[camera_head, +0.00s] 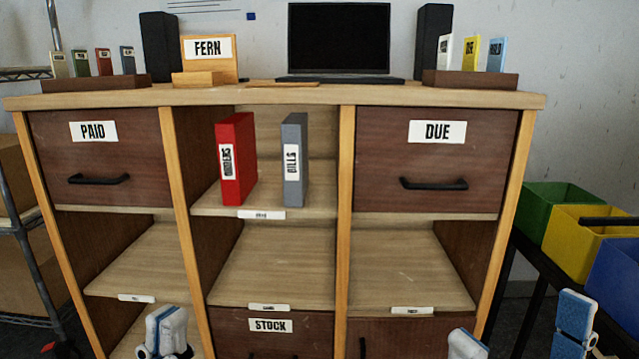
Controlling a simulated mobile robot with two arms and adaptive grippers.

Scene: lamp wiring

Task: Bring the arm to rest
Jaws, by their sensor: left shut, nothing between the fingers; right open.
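Parts of my arms show at the bottom edge. A white and blue part of my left arm (166,330) stands in front of the lower left of the cabinet. On the right, a white part of my arm (465,345) is at the cabinet's lower right, and a blue part of my arm (574,322) is beside the cabinet, below the coloured bins. No fingertips of either gripper show; both grippers are out of the picture or hidden.
The wooden cabinet (345,130) has shut PAID (98,180), DUE (433,183) and STOCK (262,345) drawers. A red binder (236,160) and a grey binder (294,160) stand in the upper middle compartment. The middle-row shelves are empty. Coloured bins (580,230) stand at right.

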